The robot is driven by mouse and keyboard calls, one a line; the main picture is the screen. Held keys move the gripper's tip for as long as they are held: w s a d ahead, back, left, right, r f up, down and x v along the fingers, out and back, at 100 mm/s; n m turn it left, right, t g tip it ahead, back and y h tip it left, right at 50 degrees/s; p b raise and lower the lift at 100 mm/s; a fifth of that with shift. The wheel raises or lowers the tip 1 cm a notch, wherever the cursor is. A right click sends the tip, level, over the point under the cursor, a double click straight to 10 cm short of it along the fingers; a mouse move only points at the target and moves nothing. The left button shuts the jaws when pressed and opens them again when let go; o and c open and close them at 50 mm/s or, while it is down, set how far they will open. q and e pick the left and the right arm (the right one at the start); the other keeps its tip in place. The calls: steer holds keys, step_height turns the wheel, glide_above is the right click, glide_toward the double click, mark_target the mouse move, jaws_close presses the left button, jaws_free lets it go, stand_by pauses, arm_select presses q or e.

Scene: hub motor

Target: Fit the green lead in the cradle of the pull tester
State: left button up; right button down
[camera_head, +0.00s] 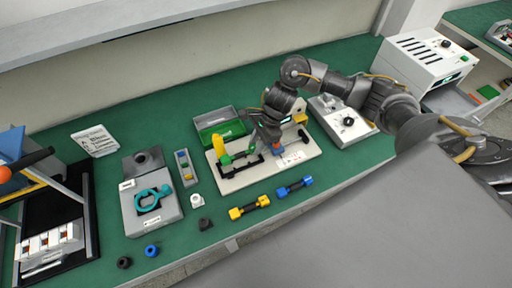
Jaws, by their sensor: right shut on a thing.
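The pull tester (240,183) is a pale base plate with black brackets, a yellow upright part and a blue-and-red part at its right. The green lead (226,159) shows as green pieces low over the left half of the plate, beside the yellow part. My right gripper (268,139) reaches down over the middle of the tester and is shut, apparently on the right end of the green lead. The fingers hide the grip, and I cannot tell whether the lead touches the cradle. My left gripper is not in view.
A yellow lead (250,207) and a blue lead (294,187) lie in front of the tester. A green-lined tray (214,120) stands behind it, and a grey box with a dial (343,123) to its right. A grey fixture with a teal ring (151,199) stands left.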

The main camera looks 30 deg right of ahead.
step_height(320, 180, down, 3)
steer(key=shift+w+r+p, duration=0.1)
steer(key=shift+p, duration=0.9)
steer(key=shift+f, duration=0.25)
steer(key=shift+f+b, duration=0.65)
steer(key=shift+b, duration=0.45)
steer(key=shift+r, duration=0.1)
